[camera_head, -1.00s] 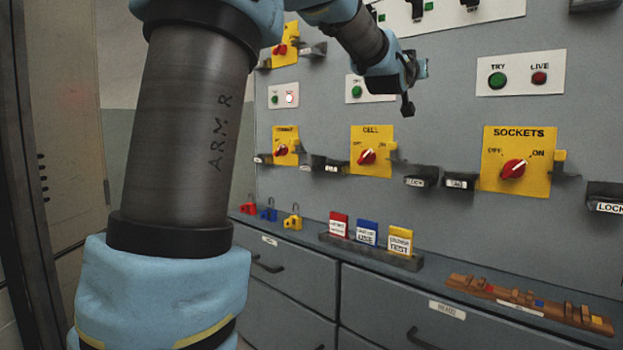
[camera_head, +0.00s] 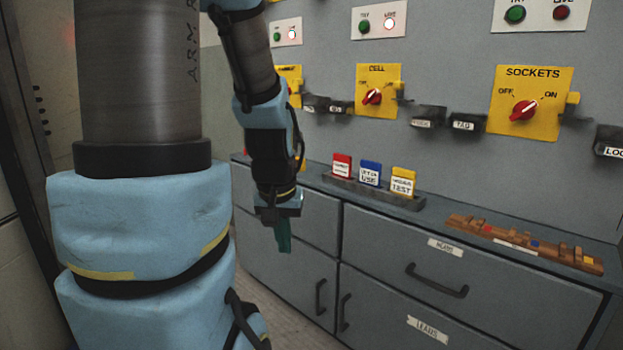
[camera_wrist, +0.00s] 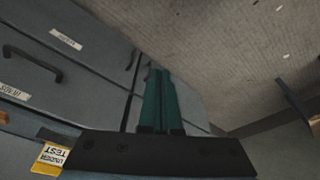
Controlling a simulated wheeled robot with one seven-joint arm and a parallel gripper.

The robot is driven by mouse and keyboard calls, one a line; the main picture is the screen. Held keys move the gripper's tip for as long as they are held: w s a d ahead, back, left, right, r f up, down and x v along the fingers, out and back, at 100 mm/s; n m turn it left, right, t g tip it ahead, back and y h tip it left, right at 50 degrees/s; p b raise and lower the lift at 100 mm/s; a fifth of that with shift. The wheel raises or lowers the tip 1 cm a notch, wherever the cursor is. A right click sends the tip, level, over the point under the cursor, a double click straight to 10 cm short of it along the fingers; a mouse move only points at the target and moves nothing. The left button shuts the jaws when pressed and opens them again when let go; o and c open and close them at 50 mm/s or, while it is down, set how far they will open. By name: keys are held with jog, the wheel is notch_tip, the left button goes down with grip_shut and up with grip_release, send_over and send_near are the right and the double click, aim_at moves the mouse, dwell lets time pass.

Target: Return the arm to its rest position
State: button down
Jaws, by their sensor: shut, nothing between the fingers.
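My arm hangs folded on the left of the head view, with its upper link close to the camera. My gripper (camera_head: 283,240) points down in front of the grey drawer cabinet, apart from it. Its green fingers are together with nothing between them; they also show in the wrist view (camera_wrist: 159,100), pointing toward the cabinet front and the floor. The forearm hides part of the panel and the left end of the counter.
The grey cabinet (camera_head: 400,245) has drawers with protruding handles (camera_head: 437,282). On its top stand red, blue and yellow tags in a holder (camera_head: 375,190) and a wooden rack (camera_head: 525,243). The wall panel carries yellow switch plates (camera_head: 530,105) and small bins (camera_head: 466,123). Floor (camera_wrist: 225,45) is clear.

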jog(key=s+a+f+g, duration=0.1)
jog(key=s+a+f, duration=0.1)
jog(key=s, duration=0.2)
notch_tip(320, 180, up, 22)
jog(key=p, duration=2)
jog(key=shift+w+d+f+p, duration=0.25)
jog(key=shift+w+d+p, duration=0.1)
jog(key=shift+p, duration=0.05)
jog(key=c, duration=1.6)
grip_release()
